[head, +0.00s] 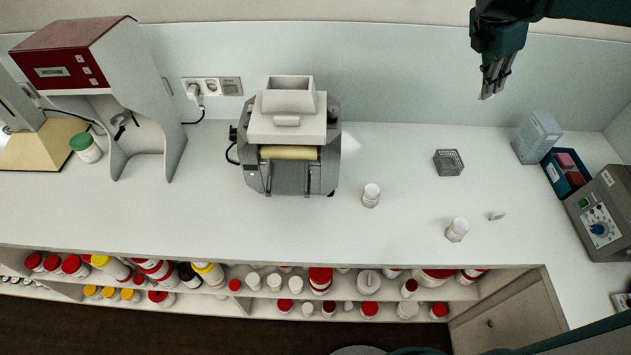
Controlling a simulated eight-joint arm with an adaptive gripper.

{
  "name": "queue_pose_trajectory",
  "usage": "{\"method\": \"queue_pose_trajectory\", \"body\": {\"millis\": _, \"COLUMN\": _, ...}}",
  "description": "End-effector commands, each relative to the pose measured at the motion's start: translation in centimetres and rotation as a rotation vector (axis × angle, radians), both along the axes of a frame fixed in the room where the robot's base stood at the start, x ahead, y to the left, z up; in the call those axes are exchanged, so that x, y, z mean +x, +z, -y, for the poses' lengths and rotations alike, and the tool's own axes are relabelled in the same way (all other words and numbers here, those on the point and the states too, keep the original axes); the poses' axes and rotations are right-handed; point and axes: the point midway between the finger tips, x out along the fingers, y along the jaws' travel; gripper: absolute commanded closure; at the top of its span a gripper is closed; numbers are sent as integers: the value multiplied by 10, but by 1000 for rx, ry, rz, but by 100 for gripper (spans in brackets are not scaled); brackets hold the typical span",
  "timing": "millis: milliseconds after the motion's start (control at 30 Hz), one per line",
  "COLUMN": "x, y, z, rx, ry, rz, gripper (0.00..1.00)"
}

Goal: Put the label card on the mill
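The mill (317,177) is a grey and white machine with a hopper on top and a cream-coloured roller at its front. It stands at the back of the counter, left of the middle. A small pale piece (497,215), possibly the label card, lies on the right part of the counter; it is too small to make out any print. My gripper (487,95) hangs at the upper right, above the counter and away from both. Its fingers look close together, but the angle hides any gap. I see nothing held in it.
The counter before the mill is clear.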

Motion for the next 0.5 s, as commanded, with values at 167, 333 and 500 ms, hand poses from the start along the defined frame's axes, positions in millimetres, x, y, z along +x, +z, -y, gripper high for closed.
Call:
{"method": "queue_pose_trajectory", "body": {"millis": 167, "x": 4, "y": 0, "z": -43, "rx": 0, "ry": 74, "rz": 0, "gripper": 100}}
{"method": "queue_pose_trajectory", "body": {"millis": 333, "x": 6, "y": 1, "z": -83, "rx": 0, "ry": 140, "rz": -1, "gripper": 100}}
{"method": "queue_pose_trajectory", "body": {"millis": 500, "x": 5, "y": 1, "z": -122, "rx": 0, "ry": 208, "rz": 0, "gripper": 100}}
